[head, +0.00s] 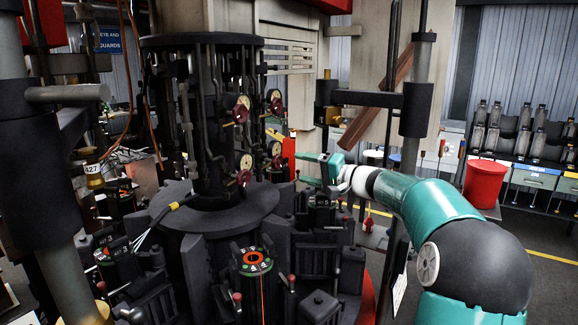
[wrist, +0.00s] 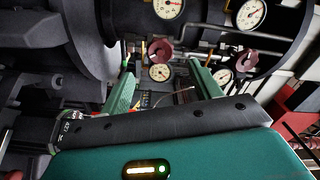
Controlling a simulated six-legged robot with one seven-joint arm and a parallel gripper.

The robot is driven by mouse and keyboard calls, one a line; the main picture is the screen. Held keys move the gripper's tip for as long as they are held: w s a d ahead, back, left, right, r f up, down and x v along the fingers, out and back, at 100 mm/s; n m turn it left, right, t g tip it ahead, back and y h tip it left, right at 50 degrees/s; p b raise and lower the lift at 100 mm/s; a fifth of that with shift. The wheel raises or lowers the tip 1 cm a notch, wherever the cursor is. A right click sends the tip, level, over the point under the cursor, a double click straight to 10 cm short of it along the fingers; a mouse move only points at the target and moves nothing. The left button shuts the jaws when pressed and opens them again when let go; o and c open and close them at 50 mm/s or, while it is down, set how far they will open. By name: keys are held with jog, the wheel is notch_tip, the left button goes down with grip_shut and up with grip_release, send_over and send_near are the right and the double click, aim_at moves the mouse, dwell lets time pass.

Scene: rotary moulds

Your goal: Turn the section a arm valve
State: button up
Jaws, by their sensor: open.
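Several dark red valve knobs sit beside round white gauges on the black central column. In the head view there is an upper left knob (head: 240,114), an upper right knob (head: 277,106), a lower left knob (head: 243,178) and a lower right knob (head: 278,161). No label shows which is the section a arm valve. My gripper (head: 302,168) is open and empty, to the right of the lower knobs, its fingers pointing at the column. In the wrist view, one red knob (wrist: 160,50) lies beyond the gap between my fingers (wrist: 163,78), apart from them.
Black mould blocks (head: 318,245) ring the column's base. A vertical steel post (head: 419,65) with a black clamp stands close to my arm. A red bucket (head: 485,183) and shelves of bottles are at the right. Gauges (wrist: 250,14) and pipes crowd the column.

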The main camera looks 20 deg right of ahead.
jog(key=shift+v, duration=1.5)
jog(key=s+a+f+n+g+h, duration=0.1)
jog(key=s+a+f+g, duration=0.2)
jog(key=a, duration=0.4)
jog(key=s+a+f+n+g+h, duration=0.1)
jog(key=s+a+f+n+g, duration=0.1)
jog(key=s+a, duration=0.5)
jog(key=s+a+f+n+g+h, duration=0.1)
jog(key=s+a+f+g, duration=0.15)
jog(key=a, duration=0.55)
jog(key=s+f+n+g+h, duration=0.1)
jog(key=s+f+h, duration=0.2)
jog(key=s, duration=0.8)
jog(key=s+f+n+g+h, duration=0.1)
jog(key=s+f, duration=0.4)
jog(key=s, duration=0.6)
jog(key=a+n+h, duration=0.1)
jog(key=h, duration=0.1)
jog(key=shift+s+f+n+h, duration=0.3)
jog(key=shift+h, duration=0.1)
